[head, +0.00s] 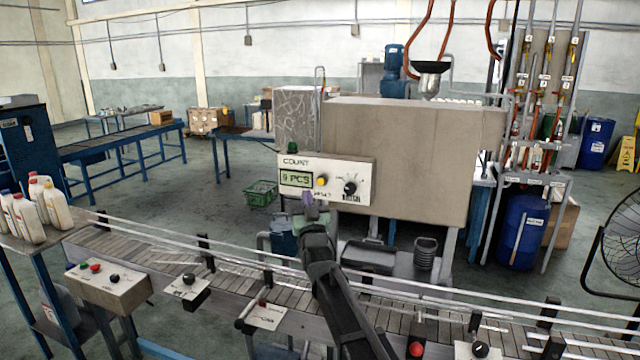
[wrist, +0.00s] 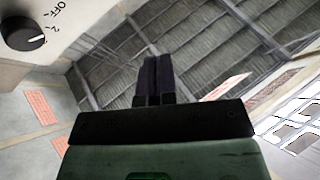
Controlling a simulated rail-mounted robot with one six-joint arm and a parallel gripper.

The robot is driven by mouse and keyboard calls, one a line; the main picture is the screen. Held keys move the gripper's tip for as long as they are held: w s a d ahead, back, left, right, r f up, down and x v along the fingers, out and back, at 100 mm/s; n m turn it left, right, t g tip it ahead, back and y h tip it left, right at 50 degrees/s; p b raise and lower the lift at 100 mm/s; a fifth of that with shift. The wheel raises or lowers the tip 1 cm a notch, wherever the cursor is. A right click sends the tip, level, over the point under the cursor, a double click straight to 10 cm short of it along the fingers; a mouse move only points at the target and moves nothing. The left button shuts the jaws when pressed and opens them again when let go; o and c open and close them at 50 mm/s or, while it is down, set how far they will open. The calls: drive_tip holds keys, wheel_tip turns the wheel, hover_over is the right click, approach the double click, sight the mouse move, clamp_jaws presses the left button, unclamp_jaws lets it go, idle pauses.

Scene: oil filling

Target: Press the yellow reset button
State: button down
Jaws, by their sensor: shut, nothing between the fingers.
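The yellow reset button (head: 321,181) is on the cream counter panel (head: 365,172), right of a small display that reads "9 PCS". My gripper (head: 308,196) is just below and slightly left of the button in the head view, with its fingers pointing up. I cannot tell from this view whether it touches the panel. In the wrist view, the two dark fingers (wrist: 155,62) are together and empty. The button does not show in the wrist view; a black knob (wrist: 24,34) on a panel is at its upper left.
A black knob (head: 350,188) sits right of the button, and a green lamp (head: 292,147) tops the panel. A conveyor with rails (head: 190,260) runs below my arm. White bottles (head: 52,207) stand at left. A grey tank (head: 420,160) is behind the panel.

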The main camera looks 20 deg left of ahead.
sight(320, 185)
drive_tip(key=shift+w, duration=4.4)
drive_tip(key=shift+w+a, duration=0.1)
drive_tip(key=shift+w, duration=0.3)
drive_tip(key=shift+w, duration=0.5)
drive_tip(key=shift+s, duration=0.9)
